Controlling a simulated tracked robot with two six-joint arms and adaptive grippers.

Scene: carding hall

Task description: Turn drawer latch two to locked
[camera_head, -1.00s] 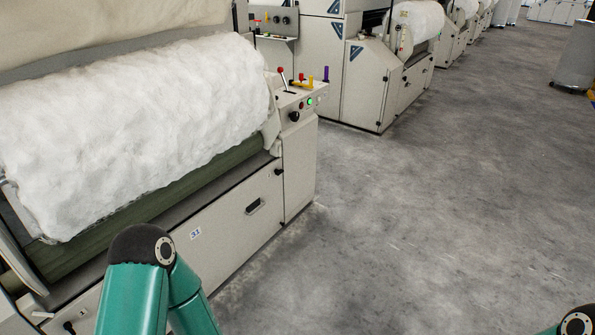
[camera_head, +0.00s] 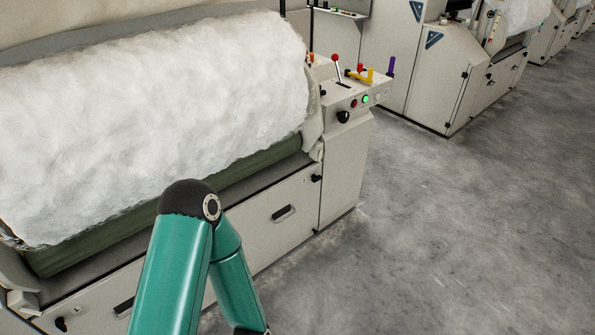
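The carding machine's front panel (camera_head: 262,238) holds drawers with dark recessed handles (camera_head: 283,213). A black latch knob (camera_head: 316,178) sits at the upper right of the drawer front. Another black latch knob (camera_head: 61,324) sits at the lower left of the machine. I cannot read which one is latch two, nor its marked positions. My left arm, teal with a black elbow, crosses in front of the panel and hides part of it. Its gripper is out of the picture, as are my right arm and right gripper.
A white fibre roll (camera_head: 150,120) lies above the panel. A control box (camera_head: 350,97) with a red-knobbed lever (camera_head: 335,58), a black rotary knob (camera_head: 343,117) and a lit green button (camera_head: 365,99) stands at the machine's end. Grey floor (camera_head: 450,230) is clear to the right.

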